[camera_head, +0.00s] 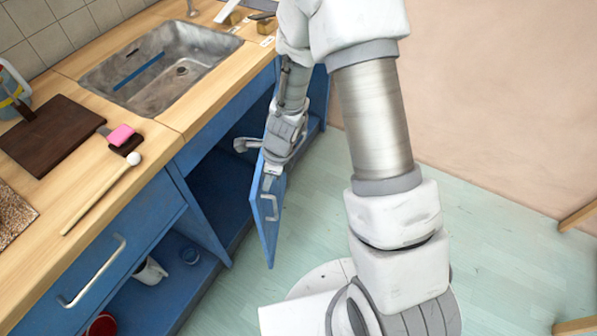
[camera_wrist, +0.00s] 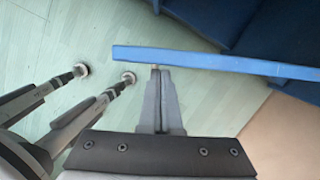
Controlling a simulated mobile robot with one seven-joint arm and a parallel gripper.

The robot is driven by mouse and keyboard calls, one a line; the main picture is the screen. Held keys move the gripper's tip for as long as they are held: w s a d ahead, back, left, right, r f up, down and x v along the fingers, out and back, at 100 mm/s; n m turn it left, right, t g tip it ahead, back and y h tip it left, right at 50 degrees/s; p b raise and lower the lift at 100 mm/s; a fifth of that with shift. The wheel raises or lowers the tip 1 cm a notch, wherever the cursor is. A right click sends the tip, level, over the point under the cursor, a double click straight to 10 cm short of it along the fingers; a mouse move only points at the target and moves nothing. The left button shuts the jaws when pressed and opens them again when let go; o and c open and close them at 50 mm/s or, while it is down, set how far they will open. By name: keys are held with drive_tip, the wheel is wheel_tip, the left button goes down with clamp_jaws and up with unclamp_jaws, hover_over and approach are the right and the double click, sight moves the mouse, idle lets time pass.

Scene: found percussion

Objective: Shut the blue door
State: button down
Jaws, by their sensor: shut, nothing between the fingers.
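The blue door (camera_head: 267,222) stands open, swung out from the blue cabinet under the sink. My gripper (camera_head: 268,180) is at the upper part of the door's outer face. In the wrist view my gripper (camera_wrist: 157,70) is shut and empty, its tips right at the door's edge. I cannot tell for certain whether they touch it.
The wooden counter (camera_head: 150,135) holds a sink (camera_head: 160,70), a dark board (camera_head: 50,135), a pink sponge (camera_head: 121,135) and a mallet (camera_head: 100,195). A drawer handle (camera_head: 92,272) sticks out at left. A white mug (camera_head: 150,271) sits inside the cabinet.

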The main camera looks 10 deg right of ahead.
drive_tip(key=w+a+m+p, duration=0.2)
drive_tip(key=a, duration=0.4)
drive_tip(key=shift+t, duration=0.3)
drive_tip(key=shift+w, duration=0.1)
